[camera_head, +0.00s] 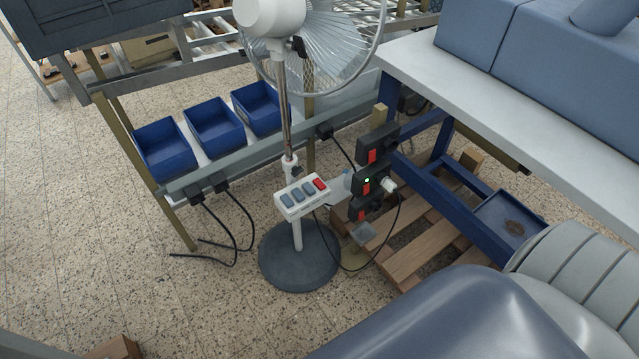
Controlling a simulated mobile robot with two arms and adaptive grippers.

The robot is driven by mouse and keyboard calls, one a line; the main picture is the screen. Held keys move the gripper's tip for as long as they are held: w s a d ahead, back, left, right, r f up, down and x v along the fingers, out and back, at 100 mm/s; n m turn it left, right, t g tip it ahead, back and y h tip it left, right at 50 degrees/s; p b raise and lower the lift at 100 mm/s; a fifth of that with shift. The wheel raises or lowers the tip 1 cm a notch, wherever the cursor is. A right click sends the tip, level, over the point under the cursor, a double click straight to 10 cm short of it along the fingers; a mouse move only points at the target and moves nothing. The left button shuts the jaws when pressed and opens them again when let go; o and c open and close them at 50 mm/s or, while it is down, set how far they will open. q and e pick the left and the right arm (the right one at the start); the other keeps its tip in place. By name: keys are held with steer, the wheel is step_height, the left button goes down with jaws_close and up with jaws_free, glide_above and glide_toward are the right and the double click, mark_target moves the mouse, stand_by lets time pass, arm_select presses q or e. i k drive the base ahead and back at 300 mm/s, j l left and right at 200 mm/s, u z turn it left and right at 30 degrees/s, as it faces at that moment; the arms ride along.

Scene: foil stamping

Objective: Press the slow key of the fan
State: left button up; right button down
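The fan (275,15) stands on a round dark base (300,262) in the middle of the camera_head view, with its head cut off by the top edge. A white key box (303,204) sits on its pole. The box carries one red key (320,184) at its right end and a row of grey-blue keys (296,195) to the left. Which key is the slow one cannot be read at this size. No key is clearly seen pressed down. Neither of my grippers is in view.
Black socket units (370,181) with red switches, a green light and a white plug stand right of the key box. Blue bins (166,150) sit on a rack behind left. A wooden pallet (420,250) and white-topped table (520,125) are at right. Floor left of the base holds loose cables (235,215).

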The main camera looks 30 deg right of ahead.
mark_target(310, 190)
steer(key=i+z, duration=0.15)
steer(key=z, duration=0.25)
steer(key=i+j+z, duration=0.15)
steer(key=z, duration=0.2)
steer(key=i+j+z, duration=0.15)
steer(key=z, duration=0.25)
steer(key=i+j+z, duration=0.1)
steer(key=z, duration=0.25)
steer(key=i+j, duration=0.15)
steer(key=j, duration=0.2)
steer(key=i+j+z, duration=0.1)
steer(key=j, duration=0.25)
steer(key=i+j, duration=0.15)
steer(key=j, duration=0.25)
steer(key=i+j+z, duration=0.1)
steer(key=j, duration=0.25)
